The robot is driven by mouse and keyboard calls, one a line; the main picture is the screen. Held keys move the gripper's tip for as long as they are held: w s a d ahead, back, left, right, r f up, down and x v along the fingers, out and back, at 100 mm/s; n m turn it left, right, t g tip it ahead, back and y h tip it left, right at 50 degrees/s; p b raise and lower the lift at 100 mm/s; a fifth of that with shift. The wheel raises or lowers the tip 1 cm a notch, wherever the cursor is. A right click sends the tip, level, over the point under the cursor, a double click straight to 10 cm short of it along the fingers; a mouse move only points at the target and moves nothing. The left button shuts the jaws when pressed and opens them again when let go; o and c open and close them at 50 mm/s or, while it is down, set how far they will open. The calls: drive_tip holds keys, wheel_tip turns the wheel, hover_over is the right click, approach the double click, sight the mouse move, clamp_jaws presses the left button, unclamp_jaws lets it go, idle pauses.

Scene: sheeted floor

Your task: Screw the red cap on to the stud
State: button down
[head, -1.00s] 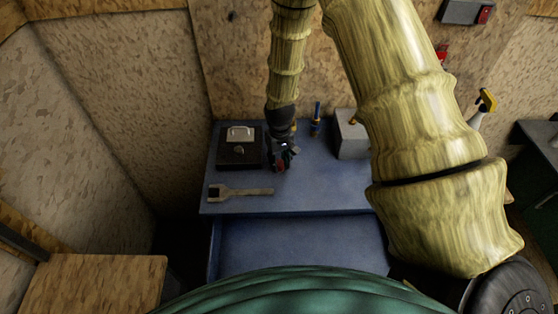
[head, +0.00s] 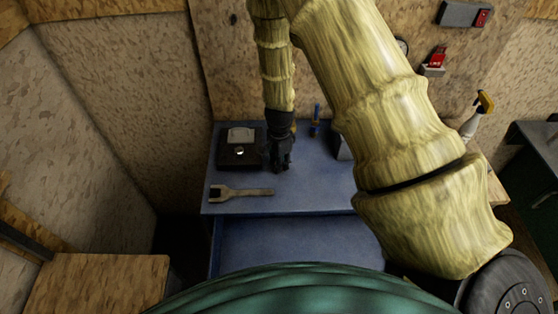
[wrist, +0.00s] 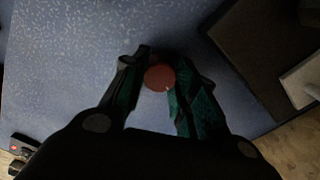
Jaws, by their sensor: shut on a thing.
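The red cap (wrist: 159,78) shows in the wrist view as a round disc between the two fingers. My gripper (wrist: 161,70) is shut on it, and the blue bench top lies below. In the head view my gripper (head: 280,167) hangs over the bench, just right of a dark block, and hides the cap. The dark block (head: 226,158) carries a pale plate (head: 241,134) and a small bright round spot (head: 240,152), which I cannot identify as the stud for certain. In the wrist view the dark block (wrist: 255,45) is at the upper right, apart from the cap.
A wrench (head: 242,192) lies near the front edge of the blue bench (head: 315,190). A blue upright tool (head: 316,120) stands behind my gripper. A grey box (head: 342,149) is partly hidden by my arm.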

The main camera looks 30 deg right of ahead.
drive_tip(key=c, duration=1)
unclamp_jaws()
drive_tip(key=shift+c, duration=0.9)
